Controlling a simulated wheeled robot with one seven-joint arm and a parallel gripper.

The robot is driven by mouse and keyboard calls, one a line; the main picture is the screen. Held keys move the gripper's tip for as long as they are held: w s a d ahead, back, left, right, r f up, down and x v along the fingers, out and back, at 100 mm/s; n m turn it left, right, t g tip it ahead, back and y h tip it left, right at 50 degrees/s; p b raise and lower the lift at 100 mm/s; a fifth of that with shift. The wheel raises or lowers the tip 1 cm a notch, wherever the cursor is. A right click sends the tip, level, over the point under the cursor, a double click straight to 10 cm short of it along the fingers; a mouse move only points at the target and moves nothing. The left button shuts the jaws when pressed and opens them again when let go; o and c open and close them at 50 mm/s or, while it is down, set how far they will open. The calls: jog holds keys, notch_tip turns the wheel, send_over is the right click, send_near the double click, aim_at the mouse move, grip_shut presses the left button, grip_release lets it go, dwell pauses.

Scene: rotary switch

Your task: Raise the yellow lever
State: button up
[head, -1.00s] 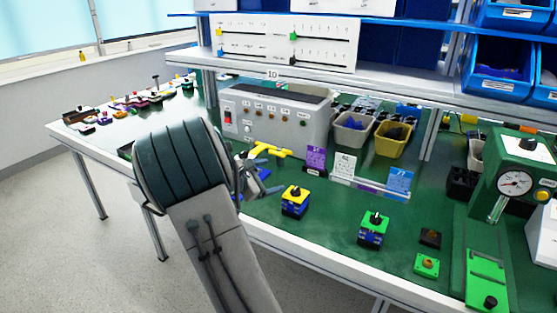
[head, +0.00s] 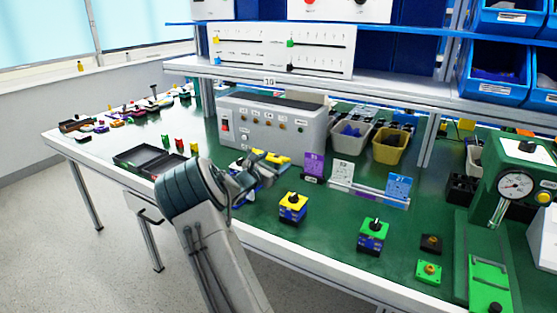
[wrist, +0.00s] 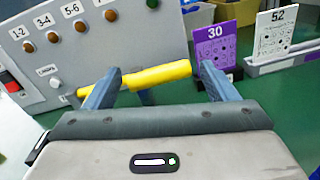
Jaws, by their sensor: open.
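The yellow lever (head: 271,158) is a thick, slightly bent yellow bar at the front of the grey control box (head: 262,124). In the wrist view the lever (wrist: 157,77) lies roughly sideways, tilted up a little to the right. My gripper (wrist: 160,70) is open, with one blue-grey finger near each end of the lever. The left finger overlaps the lever's left part in the picture; whether it touches cannot be told. In the head view my gripper (head: 254,170) is beside the lever and partly hides it and its mount.
A purple card (head: 313,167) and a white card (head: 342,173) stand just right of the lever. A yellow-topped switch block (head: 293,207) and a green-topped one (head: 373,235) stand nearer the front edge. A black tray (head: 150,160) lies left of my arm. A shelf (head: 340,86) overhangs behind.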

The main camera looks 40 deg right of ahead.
jog(key=shift+x, duration=1.65)
jog(key=c, duration=1.4)
jog(key=shift+o, duration=0.2)
